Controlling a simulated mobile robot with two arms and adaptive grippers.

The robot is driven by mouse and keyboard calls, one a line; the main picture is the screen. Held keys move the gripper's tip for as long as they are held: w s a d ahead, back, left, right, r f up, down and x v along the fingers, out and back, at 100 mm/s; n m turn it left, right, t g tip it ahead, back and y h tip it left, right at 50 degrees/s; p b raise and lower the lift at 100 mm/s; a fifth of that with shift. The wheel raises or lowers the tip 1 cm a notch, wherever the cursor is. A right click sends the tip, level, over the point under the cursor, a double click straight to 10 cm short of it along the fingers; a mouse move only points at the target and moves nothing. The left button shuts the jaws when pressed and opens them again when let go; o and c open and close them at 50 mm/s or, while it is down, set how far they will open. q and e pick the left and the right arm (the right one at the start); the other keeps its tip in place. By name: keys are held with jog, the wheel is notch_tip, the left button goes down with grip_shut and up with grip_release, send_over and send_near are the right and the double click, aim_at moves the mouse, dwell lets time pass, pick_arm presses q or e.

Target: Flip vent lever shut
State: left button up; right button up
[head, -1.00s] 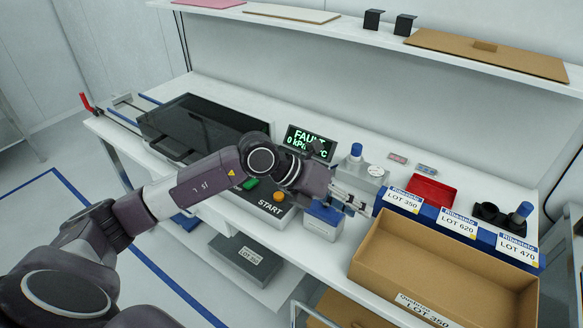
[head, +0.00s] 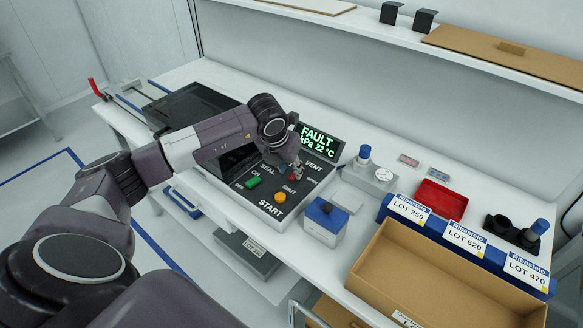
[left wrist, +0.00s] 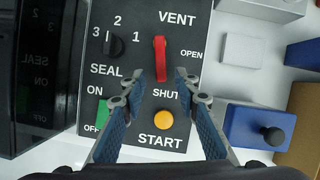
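The red vent lever (left wrist: 160,58) is on the grey control panel (left wrist: 185,20) in the left wrist view. It runs straight down the picture from below VENT toward SHUT, with OPEN to its right. How far it stands up from the panel is hard to tell. My left gripper (left wrist: 161,78) is open, with its fingertips to either side of the lever's lower end and apart from it. In the head view my left gripper (head: 294,172) is over the panel and partly hides the lever. My right gripper is not in view.
An orange START button (left wrist: 164,120), a green switch (left wrist: 103,112) and a black SEAL knob (left wrist: 115,45) are close by. The display (head: 318,141) reads FAULT. A blue-topped box (head: 325,218) stands right of the panel. A dark lidded chamber (head: 190,105) is at left.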

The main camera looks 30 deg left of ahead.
pick_arm(q)
jog(key=shift+w+f, duration=0.35)
jog(key=shift+f, duration=0.2)
jog(key=shift+w+f, duration=0.15)
jog(key=shift+f, duration=0.25)
jog(key=shift+c, duration=0.4)
grip_shut()
jog(key=shift+a+f+m+h+b, duration=0.35)
jog(key=shift+m+b, duration=0.25)
jog(key=shift+b, duration=0.55)
jog(key=shift+a+r+m+b, duration=0.25)
jog(key=shift+r+m+b, duration=0.1)
jog(key=shift+m+b, duration=0.25)
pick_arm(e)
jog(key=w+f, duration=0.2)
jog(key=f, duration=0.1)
